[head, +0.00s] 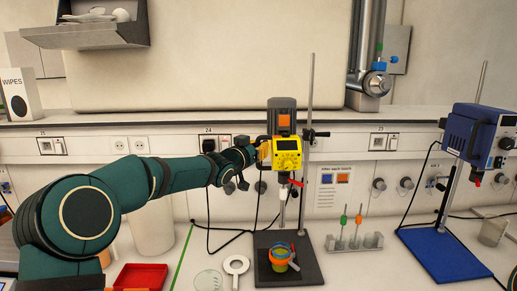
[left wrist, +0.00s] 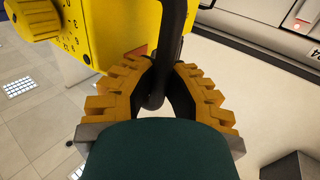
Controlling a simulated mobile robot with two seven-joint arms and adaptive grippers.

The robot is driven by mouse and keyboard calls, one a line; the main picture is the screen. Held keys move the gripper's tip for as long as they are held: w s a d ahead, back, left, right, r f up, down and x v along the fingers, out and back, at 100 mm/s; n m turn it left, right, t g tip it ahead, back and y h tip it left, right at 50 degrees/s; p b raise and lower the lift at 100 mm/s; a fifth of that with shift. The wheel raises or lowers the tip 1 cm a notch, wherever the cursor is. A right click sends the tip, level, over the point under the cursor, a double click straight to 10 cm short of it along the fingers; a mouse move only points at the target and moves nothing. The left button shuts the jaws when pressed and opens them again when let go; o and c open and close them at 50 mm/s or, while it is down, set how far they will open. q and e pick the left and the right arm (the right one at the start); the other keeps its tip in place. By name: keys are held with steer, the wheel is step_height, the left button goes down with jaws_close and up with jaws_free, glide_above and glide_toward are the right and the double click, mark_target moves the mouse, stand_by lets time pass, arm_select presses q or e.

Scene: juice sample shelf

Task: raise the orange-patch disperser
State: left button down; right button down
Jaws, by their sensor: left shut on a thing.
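The orange-patch disperser (head: 286,151) has a yellow control face and a grey motor with an orange patch on it. It hangs on a vertical rod (head: 307,160) above a black base plate (head: 262,240). Its shaft points down over a small cup with an orange and green rim (head: 279,260). My left gripper (head: 262,148) is at the left side of the disperser. In the left wrist view its yellow toothed fingers (left wrist: 154,95) are shut on a dark curved handle (left wrist: 172,45) beside the yellow housing (left wrist: 115,28). My right gripper is not in view.
A blue disperser (head: 478,133) on a blue base (head: 440,255) stands at the right. Cables hang behind.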

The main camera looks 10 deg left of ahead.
arm_select(q)
steer(key=shift+r, duration=0.35)
steer(key=c, duration=1.3)
jaws_free()
steer(key=shift+o, duration=0.2)
steer(key=shift+s, duration=0.2)
steer(key=shift+f, duration=0.15)
steer(key=shift+s+a, duration=0.15)
steer(key=v, duration=1.1)
steer(key=shift+s, duration=0.35)
